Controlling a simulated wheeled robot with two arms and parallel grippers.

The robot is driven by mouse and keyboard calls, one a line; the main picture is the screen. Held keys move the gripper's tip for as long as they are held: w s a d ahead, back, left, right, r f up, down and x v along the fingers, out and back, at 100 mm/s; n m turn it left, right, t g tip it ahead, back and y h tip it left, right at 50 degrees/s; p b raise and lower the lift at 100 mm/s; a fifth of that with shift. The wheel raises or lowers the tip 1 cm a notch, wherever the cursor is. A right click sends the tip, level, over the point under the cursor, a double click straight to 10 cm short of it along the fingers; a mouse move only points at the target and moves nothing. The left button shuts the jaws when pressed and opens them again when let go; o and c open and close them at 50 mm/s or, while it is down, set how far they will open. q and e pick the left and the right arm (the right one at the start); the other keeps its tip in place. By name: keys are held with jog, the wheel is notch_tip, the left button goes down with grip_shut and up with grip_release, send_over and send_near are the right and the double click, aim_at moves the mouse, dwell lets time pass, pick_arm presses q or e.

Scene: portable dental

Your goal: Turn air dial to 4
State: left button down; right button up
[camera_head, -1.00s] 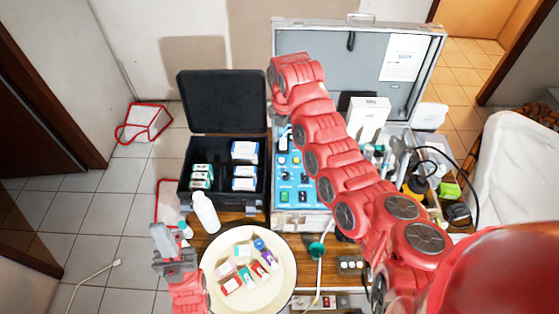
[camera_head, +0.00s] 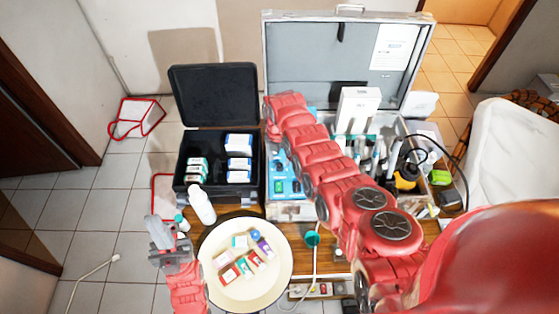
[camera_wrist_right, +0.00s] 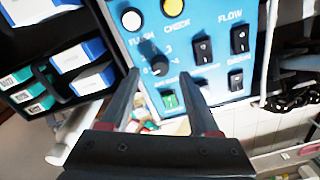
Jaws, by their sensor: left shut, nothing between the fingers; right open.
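The blue control panel (camera_wrist_right: 205,75) fills much of the right wrist view. A dark round dial (camera_wrist_right: 158,65) with small printed figures beside it sits on its lower left. My right gripper (camera_wrist_right: 162,82) is open, its two fingers pointing at the panel with the dial in the gap between them. I cannot tell whether a finger touches it, nor read its setting. In the head view the panel (camera_head: 277,185) shows only in part behind my right arm, which hides that gripper's tips. My left gripper (camera_head: 158,232) is shut and empty, left of the round plate.
The panel sits in an open silver case (camera_head: 345,50) with a white box and tools. A black case (camera_head: 215,95) with small boxes stands to its left. A white bottle (camera_head: 201,206) and a cream plate (camera_head: 245,295) with small boxes are in front.

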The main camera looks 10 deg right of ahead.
aim_at(280, 165)
jog(key=shift+f+b, duration=0.8)
jog(key=shift+f, duration=0.8)
grip_shut()
